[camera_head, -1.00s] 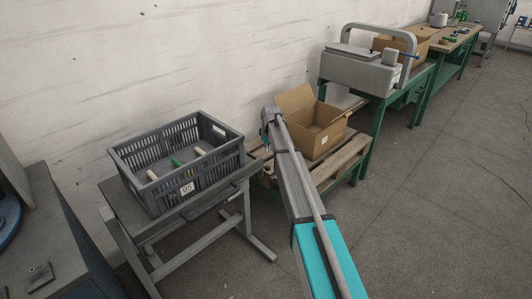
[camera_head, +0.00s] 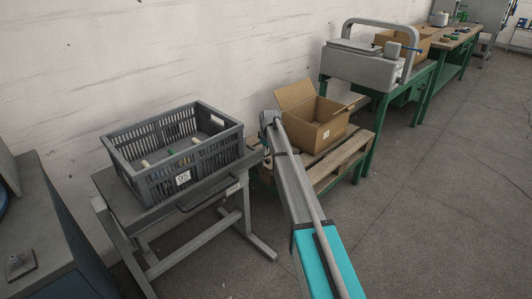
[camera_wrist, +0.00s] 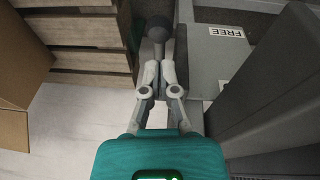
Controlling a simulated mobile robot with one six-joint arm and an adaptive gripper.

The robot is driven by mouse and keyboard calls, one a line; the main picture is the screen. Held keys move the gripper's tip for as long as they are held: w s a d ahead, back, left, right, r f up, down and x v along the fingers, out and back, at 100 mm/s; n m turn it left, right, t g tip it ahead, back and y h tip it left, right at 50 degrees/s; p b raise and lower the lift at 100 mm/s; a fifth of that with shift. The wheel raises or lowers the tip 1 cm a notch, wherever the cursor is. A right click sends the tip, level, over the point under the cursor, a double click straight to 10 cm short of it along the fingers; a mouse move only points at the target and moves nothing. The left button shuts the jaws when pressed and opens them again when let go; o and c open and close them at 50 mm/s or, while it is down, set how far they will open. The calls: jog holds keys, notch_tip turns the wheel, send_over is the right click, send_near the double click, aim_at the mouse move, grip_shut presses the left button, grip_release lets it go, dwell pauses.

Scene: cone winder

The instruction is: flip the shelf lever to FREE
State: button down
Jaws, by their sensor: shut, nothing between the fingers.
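In the wrist view, the lever's dark round knob (camera_wrist: 158,28) on a short grey stalk is just beyond my fingertips. The white FREE label (camera_wrist: 226,31), upside down in this view, is on the grey shelf (camera_wrist: 215,60) to the right of the knob. My gripper (camera_wrist: 158,66) is shut and empty, its tips close to the stalk; I cannot tell if they touch it. The lever and gripper are hidden there behind my arm.
An open cardboard box (camera_head: 312,125) stands on a wooden pallet (camera_head: 345,158) right of my arm. A grey machine (camera_head: 362,68) stands on a green bench behind it. A dark cabinet (camera_head: 55,235) is at the left. The floor at right is clear.

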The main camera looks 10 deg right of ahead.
jog(key=shift+b+x, duration=0.75)
jog(key=shift+x, duration=0.3)
jog(key=shift+a, duration=0.2)
jog(key=shift+f+b, duration=0.25)
jog(key=shift+b, duration=0.15)
